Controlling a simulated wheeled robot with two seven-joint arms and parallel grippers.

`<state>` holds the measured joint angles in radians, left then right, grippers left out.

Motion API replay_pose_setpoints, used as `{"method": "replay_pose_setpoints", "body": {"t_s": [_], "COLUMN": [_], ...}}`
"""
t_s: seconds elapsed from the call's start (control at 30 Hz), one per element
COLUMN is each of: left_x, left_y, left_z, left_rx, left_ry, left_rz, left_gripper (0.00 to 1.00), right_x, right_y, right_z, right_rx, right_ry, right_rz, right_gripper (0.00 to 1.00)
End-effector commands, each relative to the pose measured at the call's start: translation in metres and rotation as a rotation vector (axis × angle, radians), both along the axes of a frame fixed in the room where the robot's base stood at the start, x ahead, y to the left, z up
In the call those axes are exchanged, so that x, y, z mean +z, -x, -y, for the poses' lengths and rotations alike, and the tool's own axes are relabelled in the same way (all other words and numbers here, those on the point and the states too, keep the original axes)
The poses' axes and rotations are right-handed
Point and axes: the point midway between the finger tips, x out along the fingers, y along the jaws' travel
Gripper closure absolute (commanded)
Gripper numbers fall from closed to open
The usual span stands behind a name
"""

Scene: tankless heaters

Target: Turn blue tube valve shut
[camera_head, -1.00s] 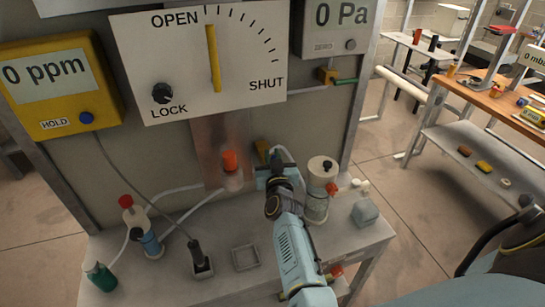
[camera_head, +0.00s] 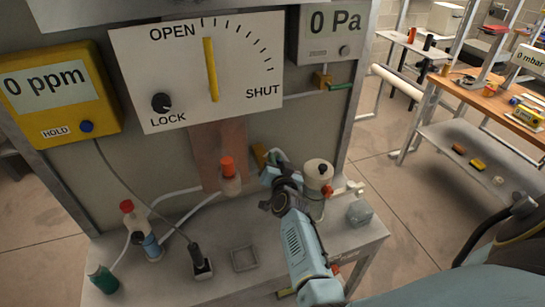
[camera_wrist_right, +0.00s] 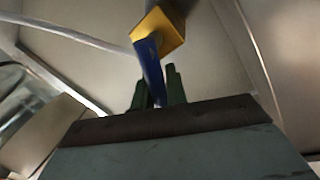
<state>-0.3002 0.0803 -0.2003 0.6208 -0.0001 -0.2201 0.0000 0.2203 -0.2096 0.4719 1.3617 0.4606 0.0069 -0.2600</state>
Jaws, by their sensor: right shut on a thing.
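In the right wrist view, a brass-yellow valve body (camera_wrist_right: 158,30) sits on a pipe, with a blue lever handle (camera_wrist_right: 148,62) pointing down from it. The dark green fingers of my right gripper (camera_wrist_right: 159,90) are closed around the lower end of the blue handle. In the head view, my right gripper (camera_head: 272,160) reaches the back panel just below the valve body (camera_head: 259,155); there the gripper mostly hides the handle. My left gripper is not in view.
A dial board (camera_head: 240,75) has its yellow pointer upright, nearer OPEN than SHUT. An orange-capped bottle (camera_head: 230,182) stands left of my gripper, and a cream-topped canister (camera_head: 317,180) stands close on its right. A small square tray (camera_head: 244,259) lies in front.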

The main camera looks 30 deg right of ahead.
Motion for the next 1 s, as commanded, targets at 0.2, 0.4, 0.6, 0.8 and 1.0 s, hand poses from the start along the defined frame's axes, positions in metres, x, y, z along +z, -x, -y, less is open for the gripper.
{"method": "replay_pose_setpoints", "body": {"t_s": [0.2, 0.4, 0.6, 0.8, 1.0], "left_x": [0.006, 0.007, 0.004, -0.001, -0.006], "left_y": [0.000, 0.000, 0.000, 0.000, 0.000], "left_z": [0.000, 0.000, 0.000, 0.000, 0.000], "left_rx": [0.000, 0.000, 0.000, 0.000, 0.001], "left_ry": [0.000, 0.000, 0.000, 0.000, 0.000], "left_rz": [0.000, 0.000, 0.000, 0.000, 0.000], "left_gripper": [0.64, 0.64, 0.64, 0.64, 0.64], "right_x": [-0.005, -0.012, -0.020, -0.028, -0.034], "right_y": [0.002, 0.003, 0.004, 0.004, 0.005], "right_z": [0.008, 0.013, 0.017, 0.019, 0.020], "right_rx": [-0.001, 0.000, 0.001, 0.000, 0.000], "right_ry": [-0.198, -0.383, -0.566, -0.734, -0.866], "right_rz": [0.048, 0.092, 0.136, 0.177, 0.208], "right_gripper": [1.00, 1.00, 1.00, 1.00, 1.00]}}
